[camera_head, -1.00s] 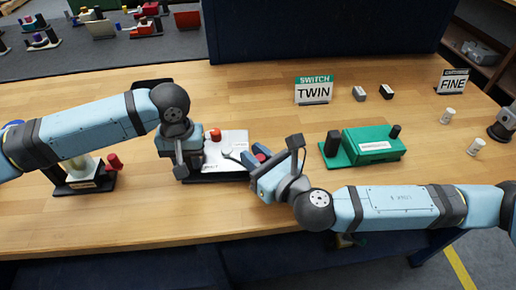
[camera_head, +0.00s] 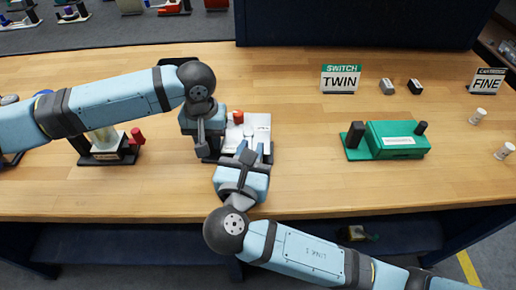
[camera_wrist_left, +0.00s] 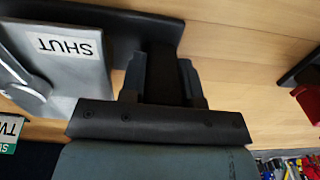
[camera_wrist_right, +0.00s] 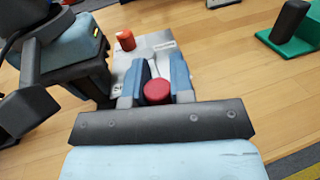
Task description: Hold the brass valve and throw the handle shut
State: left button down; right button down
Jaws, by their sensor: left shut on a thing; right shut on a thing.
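The valve unit (camera_head: 257,128) is a pale grey plate on a dark base, not visibly brass. It has an orange-red knob (camera_wrist_right: 126,40) and a round pivot (camera_wrist_left: 32,88). A label reading SHUT (camera_wrist_left: 65,44) shows in the left wrist view. My left gripper (camera_head: 203,148) is shut on a black post (camera_wrist_left: 160,55) at the unit's left side. The handle, a grey lever (camera_wrist_right: 154,67) with a red end knob (camera_wrist_right: 157,91), points toward the near table edge. My right gripper (camera_head: 249,152) is shut on it. The fingers partly hide the lever.
A green box device (camera_head: 397,140) stands to the right. A dark-based device with a red knob (camera_head: 137,136) stands at left, close to my left arm. The TWIN sign (camera_head: 340,78) and small blocks are behind. The table's middle front is clear.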

jog(key=shift+a+m+h, duration=0.35)
jog(key=shift+m+h, duration=0.15)
jog(key=shift+h, duration=0.1)
jog(key=c, duration=1)
grip_release()
jog(key=shift+a, duration=0.1)
